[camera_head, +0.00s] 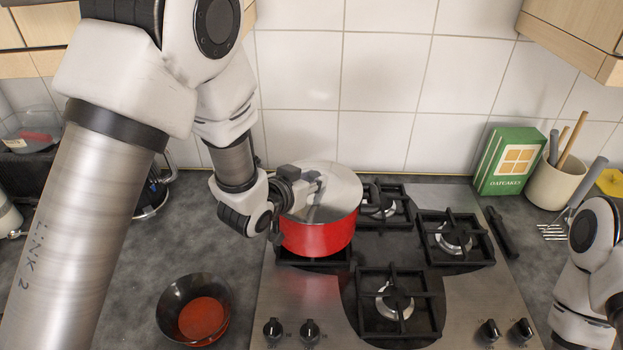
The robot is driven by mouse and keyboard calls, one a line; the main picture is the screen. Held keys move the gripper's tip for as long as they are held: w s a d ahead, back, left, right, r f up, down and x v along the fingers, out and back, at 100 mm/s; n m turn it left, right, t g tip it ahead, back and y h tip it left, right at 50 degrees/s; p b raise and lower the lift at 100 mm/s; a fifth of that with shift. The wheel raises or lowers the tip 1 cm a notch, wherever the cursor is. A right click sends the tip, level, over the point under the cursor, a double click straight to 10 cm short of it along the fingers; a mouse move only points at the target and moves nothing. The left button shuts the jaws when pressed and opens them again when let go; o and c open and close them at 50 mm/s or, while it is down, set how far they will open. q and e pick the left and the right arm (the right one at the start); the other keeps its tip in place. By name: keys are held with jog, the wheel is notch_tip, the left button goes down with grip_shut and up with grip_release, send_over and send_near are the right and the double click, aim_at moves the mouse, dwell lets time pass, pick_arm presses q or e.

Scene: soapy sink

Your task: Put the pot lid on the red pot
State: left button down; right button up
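The red pot (318,238) stands on the back left burner of the hob. I cannot tell whether the fingers are closed on a knob there. The gripper hides the left part of the pot's top. My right arm shows at the right edge, but its gripper is not visible.
A dark bowl with a red inside (201,318) stands on the counter left of the hob (302,292). The other burners are empty. A green oatcakes box (508,161) and a utensil crock (555,184) stand at the back right. The tiled wall is close behind.

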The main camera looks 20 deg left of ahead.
pick_arm(q)
jog(key=shift+f, duration=0.15)
jog(key=shift+c, duration=1.8)
grip_release()
jog(key=shift+r+p, duration=2.75)
jog(key=shift+r, duration=0.8)
jog(key=shift+f, duration=0.15)
